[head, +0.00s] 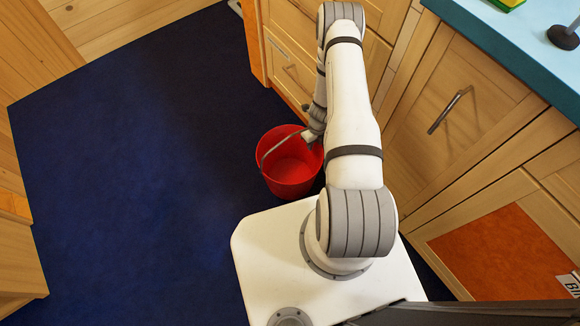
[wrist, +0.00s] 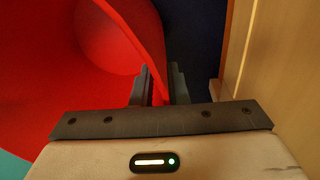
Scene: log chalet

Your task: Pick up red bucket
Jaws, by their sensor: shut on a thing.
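The red bucket (head: 291,168) is on or just above the dark blue floor, in front of the wooden cabinets and beside my base in the head view. Its thin handle lies over to the left side of the rim. In the wrist view the bucket (wrist: 60,60) fills the left side. My gripper (wrist: 160,88) is shut on the bucket's rim wall, one finger inside and one outside. I cannot tell whether the bucket touches the floor.
Wooden cabinets (head: 455,100) with a blue countertop (head: 500,40) stand close on the right. A cabinet side (wrist: 262,60) is near the gripper in the wrist view. The blue floor (head: 130,170) is clear to the left, with wooden furniture (head: 15,240) at the far left edge.

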